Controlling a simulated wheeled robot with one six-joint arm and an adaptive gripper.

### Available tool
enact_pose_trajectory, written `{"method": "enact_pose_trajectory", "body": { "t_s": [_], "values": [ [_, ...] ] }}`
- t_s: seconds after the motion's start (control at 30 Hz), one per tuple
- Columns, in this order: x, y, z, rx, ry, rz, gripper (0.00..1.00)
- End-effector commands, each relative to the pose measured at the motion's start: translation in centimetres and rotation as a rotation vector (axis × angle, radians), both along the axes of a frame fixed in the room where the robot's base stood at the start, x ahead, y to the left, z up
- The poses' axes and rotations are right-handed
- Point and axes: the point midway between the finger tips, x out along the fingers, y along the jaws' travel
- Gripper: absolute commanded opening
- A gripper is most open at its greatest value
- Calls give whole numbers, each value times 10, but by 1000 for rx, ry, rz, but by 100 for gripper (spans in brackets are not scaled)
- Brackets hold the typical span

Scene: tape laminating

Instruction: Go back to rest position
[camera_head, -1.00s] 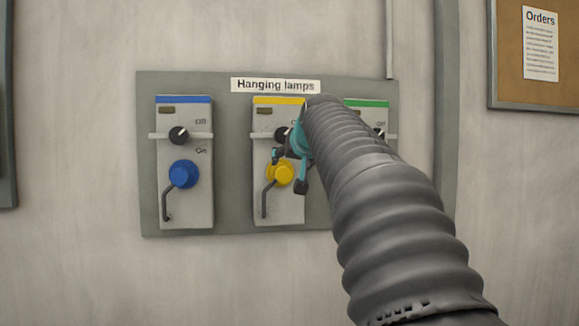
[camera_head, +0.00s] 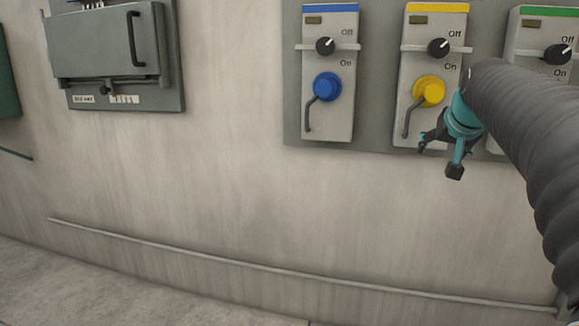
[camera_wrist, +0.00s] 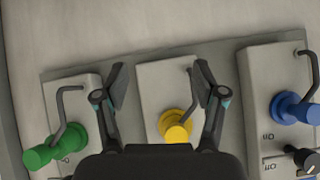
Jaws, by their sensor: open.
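My gripper (camera_head: 440,155) is open and empty, in front of the lower part of the yellow-topped switch box (camera_head: 431,75) in the head view. In the wrist view my gripper (camera_wrist: 160,85) has its two fingers spread apart, with the yellow knob (camera_wrist: 176,126) showing between them. It appears apart from the knob. The yellow knob also shows in the head view (camera_head: 429,91), left of my gripper. My arm comes in from the right and covers part of the green-topped box (camera_head: 548,25).
A blue-topped box (camera_head: 330,75) with a blue knob (camera_head: 326,87) is left of the yellow one. A grey metal cabinet (camera_head: 108,45) hangs at the upper left. A thin pipe (camera_head: 250,265) runs along the lower wall. The wall below the panel is otherwise bare.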

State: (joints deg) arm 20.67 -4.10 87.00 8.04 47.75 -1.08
Motion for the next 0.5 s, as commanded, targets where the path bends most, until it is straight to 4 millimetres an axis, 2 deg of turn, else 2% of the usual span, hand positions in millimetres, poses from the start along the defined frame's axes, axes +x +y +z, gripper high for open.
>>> {"method": "enact_pose_trajectory", "body": {
  "t_s": [0.1,0.27,0.5],
  "values": [
    [-38,27,-48,13,110,28,70],
    [-98,67,-109,19,244,79,70],
    [-206,124,-191,1,407,183,70]
  ]
}}
